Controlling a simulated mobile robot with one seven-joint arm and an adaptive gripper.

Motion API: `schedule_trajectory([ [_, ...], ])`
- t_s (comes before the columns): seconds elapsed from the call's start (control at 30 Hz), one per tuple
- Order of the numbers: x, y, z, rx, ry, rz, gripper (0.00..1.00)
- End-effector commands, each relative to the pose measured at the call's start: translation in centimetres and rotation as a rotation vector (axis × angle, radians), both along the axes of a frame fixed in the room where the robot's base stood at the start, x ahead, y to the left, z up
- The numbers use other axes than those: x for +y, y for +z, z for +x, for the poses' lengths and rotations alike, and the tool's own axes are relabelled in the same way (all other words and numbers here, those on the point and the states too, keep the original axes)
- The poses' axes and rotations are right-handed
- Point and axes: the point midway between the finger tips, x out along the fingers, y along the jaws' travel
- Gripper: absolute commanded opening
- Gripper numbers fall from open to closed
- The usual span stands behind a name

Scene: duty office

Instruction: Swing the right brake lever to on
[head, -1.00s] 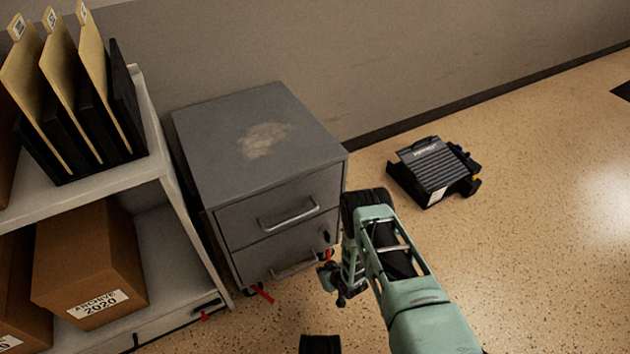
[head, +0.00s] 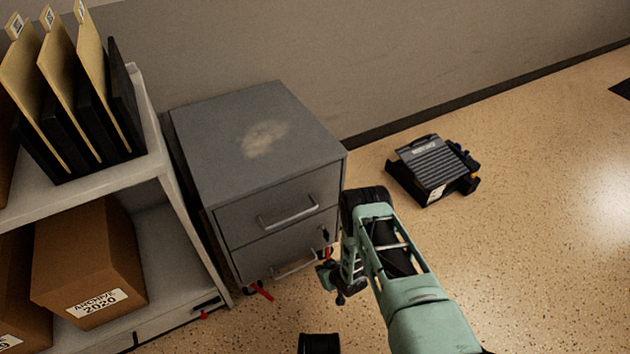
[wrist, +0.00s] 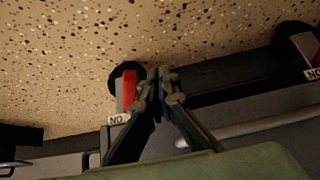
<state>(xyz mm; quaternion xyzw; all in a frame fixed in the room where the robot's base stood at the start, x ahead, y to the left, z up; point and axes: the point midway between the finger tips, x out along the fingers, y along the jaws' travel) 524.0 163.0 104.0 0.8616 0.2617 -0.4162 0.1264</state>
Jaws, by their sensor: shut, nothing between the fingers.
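The grey drawer cabinet (head: 285,185) stands on casters. Its right brake lever, a red tab (head: 328,252), is mostly hidden behind my gripper (head: 326,273) in the head view. My gripper (wrist: 158,82) is shut and empty. Its fingertips are just right of the lever in the wrist view; I cannot tell whether they touch. The left brake lever (head: 262,291) sticks out at the cabinet's lower left corner and shows at the wrist view's right edge (wrist: 317,60).
A white shelf (head: 160,160) with folders and brown archive boxes (head: 90,262) stands close at the cabinet's left. A dark grey device (head: 432,168) lies on the floor to the right. The wall is behind.

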Motion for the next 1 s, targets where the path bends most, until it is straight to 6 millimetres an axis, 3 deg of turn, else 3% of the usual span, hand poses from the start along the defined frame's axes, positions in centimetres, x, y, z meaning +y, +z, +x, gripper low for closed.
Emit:
schedule_trajectory([
  [0.33, -0.2, 0.0, 0.1, 0.0, 0.0, 0.0, 0.0],
  [1.0, -2.5, 0.0, 1.6, 0.0, -0.002, 0.0, 0.0],
])
